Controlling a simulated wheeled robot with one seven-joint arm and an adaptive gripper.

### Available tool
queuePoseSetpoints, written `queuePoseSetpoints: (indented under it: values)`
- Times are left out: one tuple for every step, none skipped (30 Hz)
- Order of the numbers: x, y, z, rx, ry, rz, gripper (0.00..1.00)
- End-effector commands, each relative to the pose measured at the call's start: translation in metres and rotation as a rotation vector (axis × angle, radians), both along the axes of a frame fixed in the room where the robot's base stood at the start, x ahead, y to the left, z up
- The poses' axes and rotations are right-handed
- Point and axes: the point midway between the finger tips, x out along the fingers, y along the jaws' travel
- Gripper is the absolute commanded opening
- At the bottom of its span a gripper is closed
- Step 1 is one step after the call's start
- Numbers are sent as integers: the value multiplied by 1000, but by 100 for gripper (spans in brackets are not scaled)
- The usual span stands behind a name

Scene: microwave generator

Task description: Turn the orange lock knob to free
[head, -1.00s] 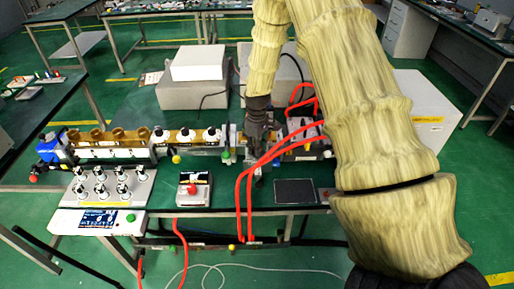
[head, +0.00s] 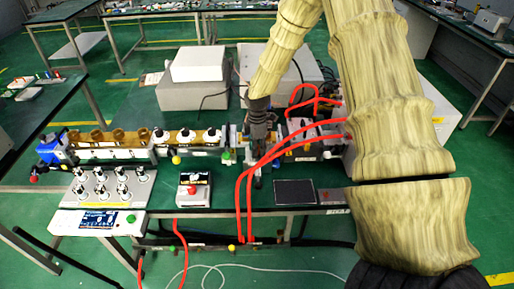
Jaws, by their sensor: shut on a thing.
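My gripper (head: 257,160) points down at the front side of the waveguide bench (head: 190,142), just right of the green knob (head: 226,155). Its fingers are small and dark here, and they are shut on a small part at the bench. I cannot make out the orange lock knob itself; the fingers cover the spot where they grip. Its turned angle cannot be seen.
Red cables (head: 285,147) loop close to the right of my gripper. A yellow knob (head: 176,160) hangs from the bench to the left. A small meter box (head: 194,190) and a dark pad (head: 295,192) lie on the table in front.

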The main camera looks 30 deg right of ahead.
Motion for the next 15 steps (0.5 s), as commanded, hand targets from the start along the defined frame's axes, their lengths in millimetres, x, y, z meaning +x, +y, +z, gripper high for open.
queuePoseSetpoints:
  values:
    - [2,-2,2,-2,-3,14,5]
    - [2,-2,2,-3,-4,23,5]
    - [2,-2,2,-3,-4,33,5]
    - [2,-2,2,-3,-4,39,5]
    - [2,-2,2,-3,-4,44,5]
    - [2,-2,2,-3,-4,50,5]
    - [2,-2,2,-3,-4,53,5]
    - [2,-2,2,-3,-4,56,5]
    - [2,-2,2,-3,-4,59,5]
    - [2,-2,2,-3,-4,61,5]
    - [2,-2,2,-3,-4,62,5]
    - [2,-2,2,-3,-4,62,5]
    - [2,-2,2,-3,-4,63,5]
    - [2,-2,2,-3,-4,63,5]
    - [2,-2,2,-3,-4,63,5]
